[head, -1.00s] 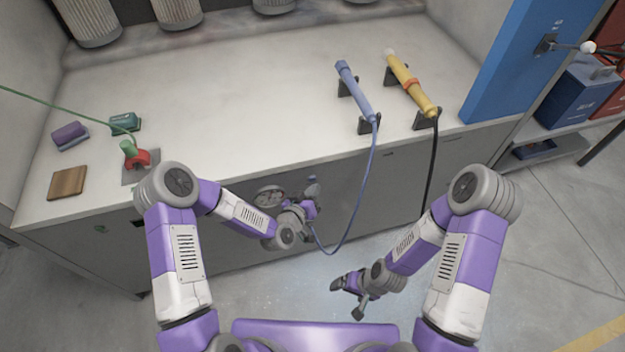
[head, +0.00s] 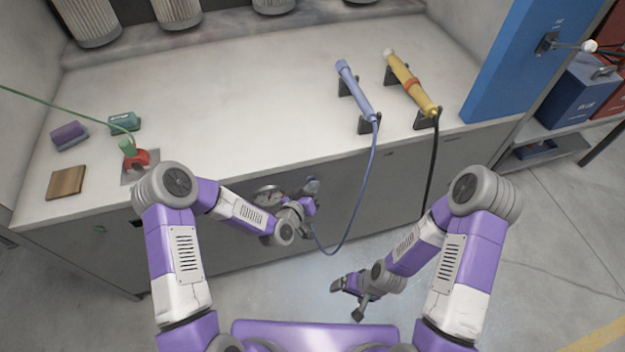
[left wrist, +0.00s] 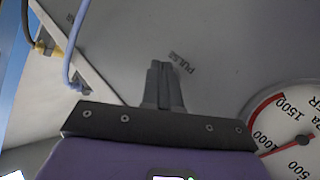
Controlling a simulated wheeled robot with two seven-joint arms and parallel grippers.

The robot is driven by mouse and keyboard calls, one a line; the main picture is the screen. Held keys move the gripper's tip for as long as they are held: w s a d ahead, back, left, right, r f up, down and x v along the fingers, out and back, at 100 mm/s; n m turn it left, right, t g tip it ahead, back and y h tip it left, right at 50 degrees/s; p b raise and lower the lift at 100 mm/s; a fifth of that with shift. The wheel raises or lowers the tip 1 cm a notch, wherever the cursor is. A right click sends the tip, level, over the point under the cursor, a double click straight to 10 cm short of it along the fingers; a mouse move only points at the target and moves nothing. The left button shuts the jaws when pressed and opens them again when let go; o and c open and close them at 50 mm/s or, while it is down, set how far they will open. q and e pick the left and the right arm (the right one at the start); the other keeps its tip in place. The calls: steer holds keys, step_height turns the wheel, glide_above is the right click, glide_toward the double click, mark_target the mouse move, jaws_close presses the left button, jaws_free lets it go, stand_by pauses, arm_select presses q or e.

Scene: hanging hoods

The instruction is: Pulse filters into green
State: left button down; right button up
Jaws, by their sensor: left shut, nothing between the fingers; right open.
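My left gripper (head: 312,187) is shut and empty at the grey cabinet front below the counter. In the left wrist view its closed fingers (left wrist: 162,85) point at the panel beside a printed PULSE label (left wrist: 183,62). No button shows there; the fingertips cover that spot, and I cannot tell whether they touch. A round white gauge (head: 268,196) sits left of this gripper; in the left wrist view the gauge (left wrist: 285,120) is cut off, with a red arc and a red needle seemingly between 500 and 1000. Pleated grey filters (head: 95,22) hang at the back. My right gripper (head: 346,299) is open and empty, low over the floor.
A blue wand (head: 355,90) and a yellow wand (head: 410,82) rest in holders on the counter (head: 240,100), their cables hanging down in front. A red-and-green fitting (head: 136,158), a sponge (head: 69,134) and a wooden block (head: 66,182) lie at left. The counter's middle is clear.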

arm_select(q)
steer(key=shift+w, duration=0.15)
stand_by(0.4)
steer(key=shift+s+d, duration=0.15)
steer(key=shift+s, duration=0.6)
steer(key=s, duration=0.1)
steer(key=s+d, duration=0.1)
steer(key=s, duration=0.2)
steer(key=shift+s+d+b, duration=0.3)
steer(key=shift+s+b, duration=0.05)
steer(key=shift+s, duration=0.05)
stand_by(0.5)
